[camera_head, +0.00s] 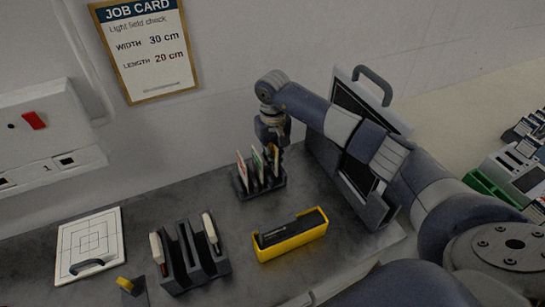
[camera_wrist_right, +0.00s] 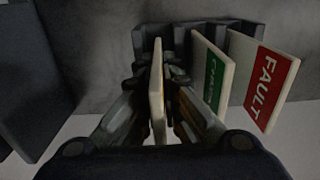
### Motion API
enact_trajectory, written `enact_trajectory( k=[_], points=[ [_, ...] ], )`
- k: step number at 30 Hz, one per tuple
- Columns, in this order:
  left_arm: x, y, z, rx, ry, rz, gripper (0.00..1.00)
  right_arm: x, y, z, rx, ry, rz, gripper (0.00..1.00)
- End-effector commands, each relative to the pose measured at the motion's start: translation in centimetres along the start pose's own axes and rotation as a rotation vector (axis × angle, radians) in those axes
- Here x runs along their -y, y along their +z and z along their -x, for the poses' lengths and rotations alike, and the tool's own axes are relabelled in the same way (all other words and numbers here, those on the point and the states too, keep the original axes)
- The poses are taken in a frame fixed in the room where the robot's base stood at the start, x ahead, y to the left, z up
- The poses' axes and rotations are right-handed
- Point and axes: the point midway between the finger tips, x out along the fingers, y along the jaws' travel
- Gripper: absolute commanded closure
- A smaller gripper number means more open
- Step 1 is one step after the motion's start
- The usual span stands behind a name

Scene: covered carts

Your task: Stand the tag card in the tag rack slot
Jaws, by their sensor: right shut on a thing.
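The dark tag rack (camera_head: 262,190) stands on the grey bench top near the wall. Two cards stand in it, a red FAULT card (camera_wrist_right: 270,88) and a green-labelled card (camera_wrist_right: 213,75). My right gripper (camera_head: 276,145) is over the right end of the rack, pointing down. It is shut on the tag card (camera_wrist_right: 157,90), a pale card seen edge-on between the fingers in the right wrist view. The held card is upright beside the green card, over the rack's end. Whether its lower edge is inside a slot cannot be told. My left gripper is not in view.
A dark case with a handle (camera_head: 372,82) stands close to the right of the rack. A yellow tray (camera_head: 292,246), a dark holder (camera_head: 188,262) and a white grid plate (camera_head: 88,240) are nearer. Bare bench lies left of the rack.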

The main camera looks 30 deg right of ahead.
Motion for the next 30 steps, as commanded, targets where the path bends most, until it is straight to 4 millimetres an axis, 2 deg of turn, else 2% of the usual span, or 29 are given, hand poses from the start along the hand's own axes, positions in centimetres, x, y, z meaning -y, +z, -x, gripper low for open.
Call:
enact_trajectory(
  k=[5, 6, 9, 20, 23, 30],
  points=[
    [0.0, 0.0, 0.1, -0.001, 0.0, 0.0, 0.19, 0.0, 0.0, 0.1, -0.001, 0.0, 0.0, 1.0],
    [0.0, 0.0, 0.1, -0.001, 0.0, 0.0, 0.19, 0.0, 0.0, 0.1, -0.001, 0.0, 0.0, 0.9],
    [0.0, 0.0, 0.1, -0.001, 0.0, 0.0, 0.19, 0.0, 0.0, 0.1, -0.001, 0.0, 0.0, 0.71],
    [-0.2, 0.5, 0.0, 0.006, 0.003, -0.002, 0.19, 0.0, 0.0, 0.3, -0.001, 0.0, 0.0, 0.71],
    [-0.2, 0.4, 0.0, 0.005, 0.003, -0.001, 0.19, -0.1, -0.1, 1.3, -0.003, 0.0, 0.0, 0.71],
    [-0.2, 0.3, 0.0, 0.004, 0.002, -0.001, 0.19, -0.1, -0.1, 6.2, -0.006, 0.001, 0.0, 0.71]
  ],
)
